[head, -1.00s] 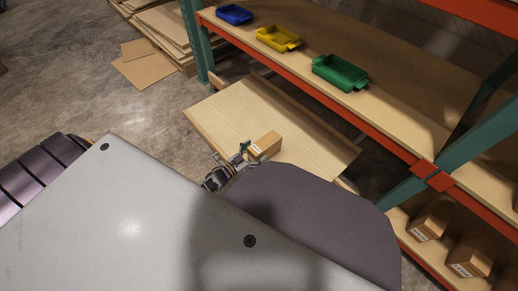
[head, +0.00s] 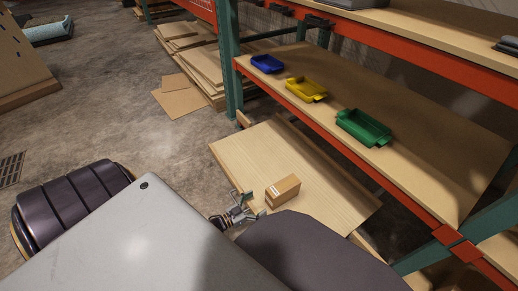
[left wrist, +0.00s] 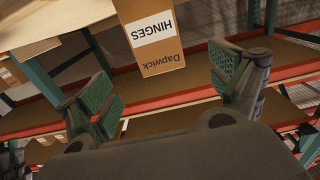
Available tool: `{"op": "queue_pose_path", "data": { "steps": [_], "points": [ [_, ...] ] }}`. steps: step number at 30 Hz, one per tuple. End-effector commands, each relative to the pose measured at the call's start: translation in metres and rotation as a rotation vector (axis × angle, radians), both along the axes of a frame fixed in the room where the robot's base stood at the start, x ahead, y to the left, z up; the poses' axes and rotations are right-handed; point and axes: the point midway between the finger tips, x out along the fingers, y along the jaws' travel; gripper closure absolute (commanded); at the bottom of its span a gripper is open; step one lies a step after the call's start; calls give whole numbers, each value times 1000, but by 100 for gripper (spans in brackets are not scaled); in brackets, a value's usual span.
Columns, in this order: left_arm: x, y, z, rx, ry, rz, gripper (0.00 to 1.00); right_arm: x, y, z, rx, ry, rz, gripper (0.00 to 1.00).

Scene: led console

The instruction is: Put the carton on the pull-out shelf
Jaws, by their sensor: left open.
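The carton (head: 282,191) is a small brown box standing on the light wooden pull-out shelf (head: 310,160), near its front edge. My right gripper is not in view.
On the rack level above stand a blue bin (head: 267,64), a yellow bin (head: 306,89) and a green bin (head: 363,128). An orange beam (head: 340,140) edges that level. Flat boards (head: 195,55) are stacked at the back. Open floor (head: 110,120) lies to the left.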

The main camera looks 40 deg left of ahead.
Motion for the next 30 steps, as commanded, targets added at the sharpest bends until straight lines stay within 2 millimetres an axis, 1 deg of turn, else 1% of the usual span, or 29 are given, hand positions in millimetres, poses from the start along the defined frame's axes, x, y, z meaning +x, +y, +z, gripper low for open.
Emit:
{"op": "queue_pose_path", "data": {
  "steps": [20,30],
  "points": [
    [2,-1,0,3,6,7,7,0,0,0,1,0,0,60],
    [12,-13,2,34,83,87,7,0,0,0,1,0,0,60]
  ]
}}
